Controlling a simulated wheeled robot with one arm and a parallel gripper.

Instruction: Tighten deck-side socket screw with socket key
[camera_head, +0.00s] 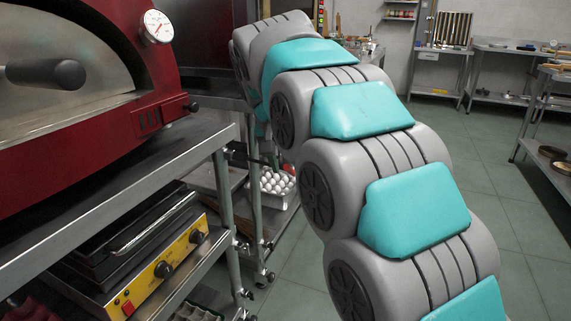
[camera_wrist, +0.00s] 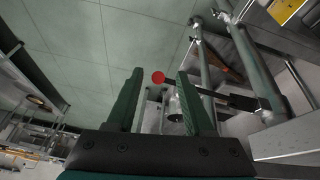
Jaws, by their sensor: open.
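In the wrist view my gripper (camera_wrist: 160,82) is open, its two dark green fingers apart. A red ball (camera_wrist: 158,77) shows between the fingertips. A dark rod (camera_wrist: 240,102) appears to run from the ball behind the right finger to a metal fitting at the stand's frame; this looks like the socket key, but I cannot be sure. Neither finger clearly touches the ball, and its depth is hard to tell. The socket screw cannot be made out.
In the head view a red oven (camera_head: 150,75) with a dial sits on a metal stand (camera_head: 130,180) at left. A yellow-fronted appliance (camera_head: 160,268) is on its lower shelf. A tray of eggs (camera_head: 277,184) stands beyond. The green floor (camera_head: 530,250) is clear at right.

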